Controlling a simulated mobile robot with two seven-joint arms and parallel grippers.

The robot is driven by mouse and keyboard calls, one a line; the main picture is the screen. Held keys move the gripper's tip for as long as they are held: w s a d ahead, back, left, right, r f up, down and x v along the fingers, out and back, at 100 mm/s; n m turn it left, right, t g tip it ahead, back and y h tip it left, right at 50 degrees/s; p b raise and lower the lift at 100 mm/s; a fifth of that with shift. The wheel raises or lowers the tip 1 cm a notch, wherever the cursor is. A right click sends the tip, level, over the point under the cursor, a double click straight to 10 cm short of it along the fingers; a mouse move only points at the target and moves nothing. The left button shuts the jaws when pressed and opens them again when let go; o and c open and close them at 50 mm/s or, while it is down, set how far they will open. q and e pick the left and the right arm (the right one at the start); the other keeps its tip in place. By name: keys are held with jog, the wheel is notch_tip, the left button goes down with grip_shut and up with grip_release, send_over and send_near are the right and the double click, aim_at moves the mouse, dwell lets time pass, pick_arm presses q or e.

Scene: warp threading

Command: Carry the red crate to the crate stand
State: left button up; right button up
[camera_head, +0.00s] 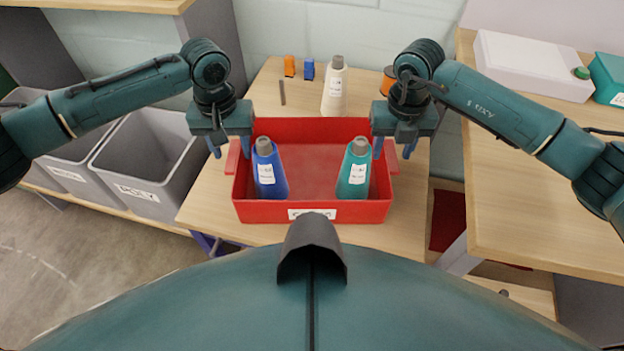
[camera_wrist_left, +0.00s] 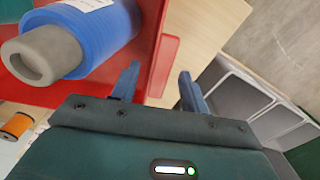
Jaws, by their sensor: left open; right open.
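The red crate (camera_head: 312,211) sits on the wooden table in front of me, with a handle on each side. A blue bottle (camera_head: 268,172) stands at its left and a teal bottle (camera_head: 354,176) at its right. My left gripper (camera_head: 230,151) is open at the crate's left handle (camera_head: 233,158); the left wrist view shows this red handle (camera_wrist_left: 164,62) between and just past the fingertips (camera_wrist_left: 160,80). My right gripper (camera_head: 393,152) is open at the right handle (camera_head: 391,160). I cannot tell whether the fingers touch the handles. I cannot identify the crate stand.
A white bottle (camera_head: 335,88), orange spool (camera_head: 289,66) and blue spool (camera_head: 308,69) stand behind the crate. Grey bins (camera_head: 150,165) are at left. Another table (camera_head: 540,200) at right bears a white box (camera_head: 530,65). A red patch (camera_head: 447,218) shows low between the tables.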

jog(key=shift+r, duration=0.1)
pick_arm(q)
notch_tip(320, 180, up, 11)
pick_arm(e)
notch_tip(320, 180, up, 12)
dwell(0.5)
pick_arm(q)
jog(key=shift+s, duration=0.1)
pick_arm(e)
jog(key=shift+s, duration=0.1)
